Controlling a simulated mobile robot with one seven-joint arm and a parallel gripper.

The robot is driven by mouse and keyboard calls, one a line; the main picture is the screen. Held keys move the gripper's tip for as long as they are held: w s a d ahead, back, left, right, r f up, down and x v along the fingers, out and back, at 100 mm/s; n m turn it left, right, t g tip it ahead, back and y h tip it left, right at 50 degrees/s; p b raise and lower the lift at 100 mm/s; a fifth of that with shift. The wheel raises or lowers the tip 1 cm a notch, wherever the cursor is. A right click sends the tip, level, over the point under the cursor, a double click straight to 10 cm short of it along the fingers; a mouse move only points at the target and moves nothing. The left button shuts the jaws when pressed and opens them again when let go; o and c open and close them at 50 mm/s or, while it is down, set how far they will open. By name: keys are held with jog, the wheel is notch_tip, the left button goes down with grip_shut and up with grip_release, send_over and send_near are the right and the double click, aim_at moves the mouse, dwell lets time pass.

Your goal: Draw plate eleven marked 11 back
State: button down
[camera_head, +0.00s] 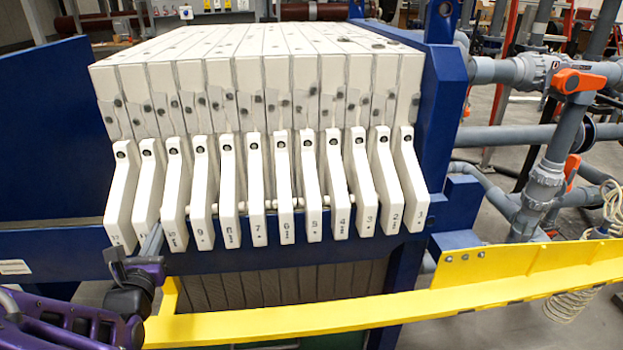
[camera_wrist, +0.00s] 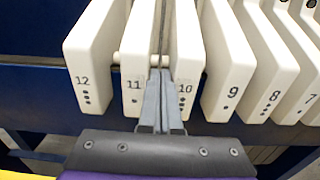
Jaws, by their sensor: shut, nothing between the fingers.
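Plate eleven (camera_wrist: 141,40), an off-white handle marked 11 with a dot below, stands between plate 12 (camera_wrist: 95,45) and plate 10 (camera_wrist: 187,40) in the wrist view. In the head view, plate eleven (camera_head: 148,185) is second from the left in the handle row. My gripper (camera_wrist: 160,74) is shut and empty, its grey fingers at the gap between the handles of plates 11 and 10, overlapping their lower front faces. In the head view, my gripper (camera_head: 152,238) points up at the same gap. I cannot tell whether the fingers touch either plate.
Plate 9 (camera_wrist: 226,60) and further plates hang close together to the right. A blue frame beam (camera_head: 290,258) runs behind the handles' lower ends. A yellow rail (camera_head: 300,318) crosses in front, below them. Grey pipes with orange-handled valves (camera_head: 580,82) stand at the right.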

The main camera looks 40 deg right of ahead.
jog(key=shift+w+a+r+p, duration=0.1)
jog(key=shift+w+a+p, duration=0.1)
jog(key=shift+w+a, duration=0.25)
jog(key=shift+w+a+r+p, duration=0.1)
jog(key=shift+w+a+p, duration=0.15)
jog(key=shift+a, duration=0.4)
jog(key=shift+w+a+f+p, duration=0.1)
jog(key=shift+w+a+p, duration=0.1)
jog(key=shift+w+a, duration=0.6)
jog(key=shift+w+a+p, duration=0.15)
jog(key=shift+w+a, duration=0.4)
jog(key=shift+a, duration=0.45)
jog(key=shift+w+a, duration=0.55)
jog(key=shift+a, duration=0.3)
jog(key=p, duration=0.1)
send_near(113, 235)
jog(key=shift+w+d+f, duration=0.1)
jog(key=shift+w+d, duration=0.05)
jog(key=shift+w, duration=0.25)
jog(key=shift+w+d+f, duration=0.1)
jog(key=shift+w+d, duration=0.1)
jog(key=shift+w, duration=0.25)
